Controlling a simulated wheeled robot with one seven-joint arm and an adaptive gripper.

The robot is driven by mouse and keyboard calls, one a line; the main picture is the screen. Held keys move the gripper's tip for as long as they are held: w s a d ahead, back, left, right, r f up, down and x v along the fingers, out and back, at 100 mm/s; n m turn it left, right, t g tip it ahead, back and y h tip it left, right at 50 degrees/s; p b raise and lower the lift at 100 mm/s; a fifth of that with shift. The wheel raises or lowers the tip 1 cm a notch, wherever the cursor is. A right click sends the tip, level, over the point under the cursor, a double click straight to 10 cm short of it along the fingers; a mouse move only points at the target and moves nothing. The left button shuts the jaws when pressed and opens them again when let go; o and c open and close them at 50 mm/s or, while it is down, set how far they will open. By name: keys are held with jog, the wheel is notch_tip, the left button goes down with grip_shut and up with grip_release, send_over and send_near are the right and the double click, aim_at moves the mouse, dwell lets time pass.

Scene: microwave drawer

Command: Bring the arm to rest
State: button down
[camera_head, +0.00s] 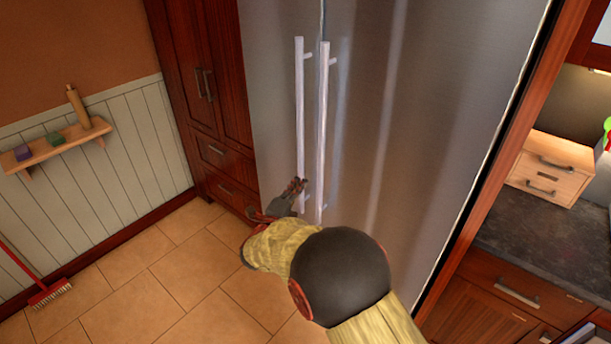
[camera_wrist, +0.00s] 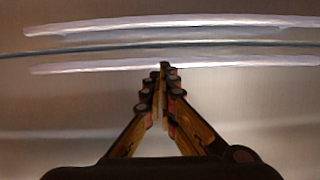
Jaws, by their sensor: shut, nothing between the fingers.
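My gripper (camera_head: 296,187) is in front of the steel fridge (camera_head: 440,110), by the lower end of its two long vertical handles. In the wrist view my gripper (camera_wrist: 163,68) has its fingertips together with nothing between them. The tips overlap the edge of the nearer handle (camera_wrist: 100,67) in that view; I cannot tell whether they touch it. The other handle (camera_wrist: 180,22) lies beyond the door seam. My arm reaches up from the bottom of the head view and hides part of the fridge's lower door.
A dark wood cabinet (camera_head: 212,100) stands left of the fridge. A wall shelf (camera_head: 60,147) holds small items, and a red broom (camera_head: 48,293) is at the lower left. A dark counter (camera_head: 540,245) with a small wooden drawer box (camera_head: 548,172) is on the right. Tiled floor (camera_head: 150,300) is clear at left.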

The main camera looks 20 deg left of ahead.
jog(key=s+a+f+n+g+y, duration=0.65)
jog(key=a+f+n, duration=0.2)
jog(key=f, duration=0.35)
jog(key=s+d+n+g, duration=0.2)
jog(key=s+n+g, duration=0.4)
jog(key=s, duration=0.4)
jog(key=s+d+r+n+h, duration=0.1)
jog(key=s+d+r, duration=0.6)
jog(key=d, duration=0.9)
jog(key=s+d+r+n+h, duration=0.2)
jog(key=s+d+r, duration=0.5)
jog(key=d, duration=0.9)
jog(key=s+d+r+n+h, duration=0.1)
jog(key=s+d+r, duration=0.6)
jog(key=d, duration=1)
jog(key=shift+s+r+h, duration=0.3)
jog(key=shift+s+h, duration=0.15)
jog(key=shift+s, duration=0.65)
